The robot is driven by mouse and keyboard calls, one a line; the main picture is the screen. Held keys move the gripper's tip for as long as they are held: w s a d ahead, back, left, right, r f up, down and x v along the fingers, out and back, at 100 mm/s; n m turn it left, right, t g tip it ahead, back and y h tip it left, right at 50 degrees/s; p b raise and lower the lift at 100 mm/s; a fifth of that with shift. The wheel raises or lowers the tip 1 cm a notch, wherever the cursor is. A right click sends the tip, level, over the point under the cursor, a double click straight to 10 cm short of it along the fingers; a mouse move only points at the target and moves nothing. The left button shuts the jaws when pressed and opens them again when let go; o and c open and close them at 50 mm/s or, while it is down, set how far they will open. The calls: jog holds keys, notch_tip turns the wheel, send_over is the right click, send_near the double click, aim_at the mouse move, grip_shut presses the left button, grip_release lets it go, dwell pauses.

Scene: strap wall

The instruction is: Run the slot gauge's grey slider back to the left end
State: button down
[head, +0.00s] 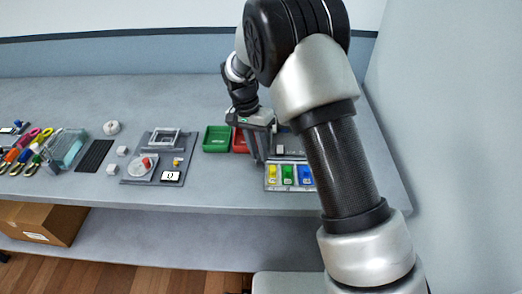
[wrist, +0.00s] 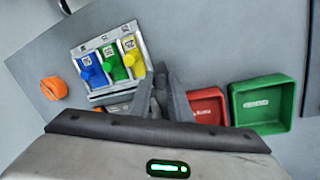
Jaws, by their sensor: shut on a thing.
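The slot gauge appears to be the grey unit (wrist: 117,98) beside the coloured panel. My arm and fingers cover much of it in both views. My gripper (head: 261,158) points down at the left side of this unit in the head view. In the wrist view my gripper's fingers (wrist: 160,88) are close together, beside the yellow end of the panel. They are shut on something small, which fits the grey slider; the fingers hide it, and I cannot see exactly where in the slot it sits.
The panel (wrist: 109,55) holds blue, green and yellow pieces. A red bin (wrist: 207,105) and a green bin (wrist: 262,104) stand close beside my gripper. An orange object (wrist: 53,88) lies past the blue end. A grey fixture board (head: 150,168) is farther left.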

jog(key=shift+a, duration=0.25)
jog(key=c, duration=1.6)
grip_release()
jog(key=shift+a, duration=0.1)
jog(key=shift+r, duration=0.3)
jog(key=p+v, duration=0.1)
jog(key=v, duration=1.5)
jog(key=shift+w+r+p, duration=0.1)
jog(key=shift+r+p, duration=0.2)
jog(key=shift+r, duration=0.15)
